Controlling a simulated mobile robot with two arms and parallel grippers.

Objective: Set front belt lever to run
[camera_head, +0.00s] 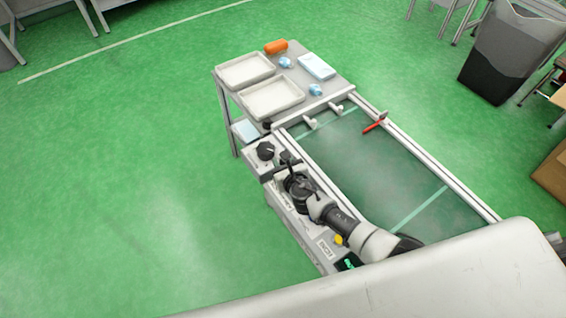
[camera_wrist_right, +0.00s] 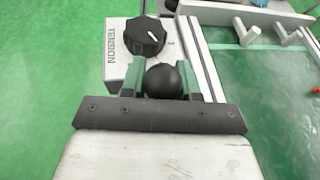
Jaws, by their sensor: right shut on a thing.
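The front belt lever shows as a round black ball knob (camera_wrist_right: 169,78) in the right wrist view, between the two green-padded fingers of my right gripper (camera_wrist_right: 160,82). The gripper is shut on it. In the head view my right gripper (camera_head: 282,172) is at the control panel (camera_head: 317,245) along the belt's near left side, just below a black dial (camera_head: 265,150). The wrist view shows this dial, labelled TENSION (camera_wrist_right: 146,36), just beyond the fingers. The lever's shaft and its position marks are hidden by my gripper and arm. My left gripper is not in view.
The green belt (camera_head: 385,170) runs right of the panel, between pale rails. A grey table (camera_head: 330,88) beyond holds trays (camera_head: 271,98). A yellow button (camera_head: 339,240) sits lower on the panel. The left floor is clear.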

